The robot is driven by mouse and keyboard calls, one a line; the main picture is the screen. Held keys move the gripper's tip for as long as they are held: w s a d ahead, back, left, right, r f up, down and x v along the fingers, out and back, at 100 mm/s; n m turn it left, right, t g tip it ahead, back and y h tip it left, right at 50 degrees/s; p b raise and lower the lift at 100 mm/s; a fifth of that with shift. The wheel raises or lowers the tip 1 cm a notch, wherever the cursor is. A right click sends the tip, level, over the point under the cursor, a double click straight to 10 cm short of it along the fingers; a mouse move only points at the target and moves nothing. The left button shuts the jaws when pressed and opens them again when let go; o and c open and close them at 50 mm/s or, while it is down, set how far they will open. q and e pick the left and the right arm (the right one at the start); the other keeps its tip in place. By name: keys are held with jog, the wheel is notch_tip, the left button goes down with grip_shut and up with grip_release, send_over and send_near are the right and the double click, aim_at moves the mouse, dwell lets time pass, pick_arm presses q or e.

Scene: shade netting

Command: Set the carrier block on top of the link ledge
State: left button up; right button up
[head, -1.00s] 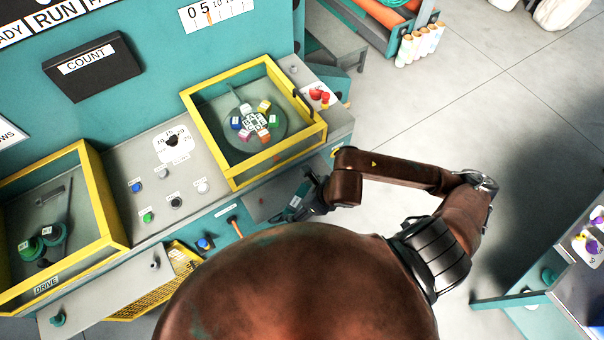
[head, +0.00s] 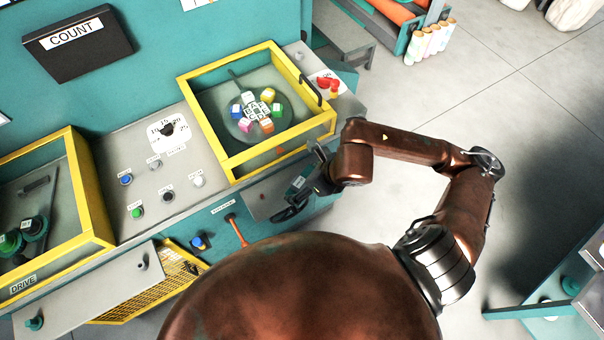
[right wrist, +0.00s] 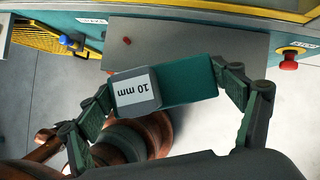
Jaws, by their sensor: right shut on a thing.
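My right gripper (head: 303,190) is shut on a teal block (right wrist: 188,80) with a grey end and a "10 mm" label, which I take as the carrier block. In the right wrist view, the fingers (right wrist: 163,85) grip it at its two ends. A grey flat plate (right wrist: 242,52), likely the link ledge, lies beyond the block. In the head view, this plate (head: 262,203) juts from the teal machine's front, below the yellow-framed bay, with the gripper at its right part. I cannot tell whether the block touches it. My left gripper is out of view.
A yellow-framed bay (head: 228,160) holds a round disc with several coloured blocks. A control panel with buttons (head: 125,180) sits left of it. An orange-handled tool (head: 237,230) is on the machine front. A red button (right wrist: 289,62) is right of the plate.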

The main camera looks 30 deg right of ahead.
aim_at(307, 169)
jog(key=w, duration=0.1)
jog(key=w+d+f, duration=0.1)
jog(key=w, duration=0.1)
jog(key=w+d+f, duration=0.1)
jog(key=shift+w+d+p, duration=0.15)
jog(key=shift+w+p, duration=0.05)
jog(key=shift+p, duration=0.2)
jog(key=w+f, duration=0.1)
jog(key=f, duration=0.1)
jog(key=w+d+f, duration=0.1)
jog(key=w+f, duration=0.1)
jog(key=shift+w+d+f, duration=0.15)
jog(key=shift+d+f, duration=0.05)
jog(key=shift+f, duration=0.1)
jog(key=shift+w+d+f, duration=0.15)
jog(key=shift+w+f, duration=0.1)
jog(key=shift+f, duration=0.15)
jog(key=shift+w+d+f+p, duration=0.1)
jog(key=shift+f+p, duration=0.05)
jog(key=shift+f, duration=0.75)
jog(key=shift+w+f+p, duration=0.1)
jog(key=shift+f+p, duration=0.05)
jog(key=shift+f, duration=0.7)
jog(key=o, duration=1.2)
jog(key=shift+f, duration=0.1)
jog(key=shift+c, duration=0.2)
jog(key=v, duration=1.2)
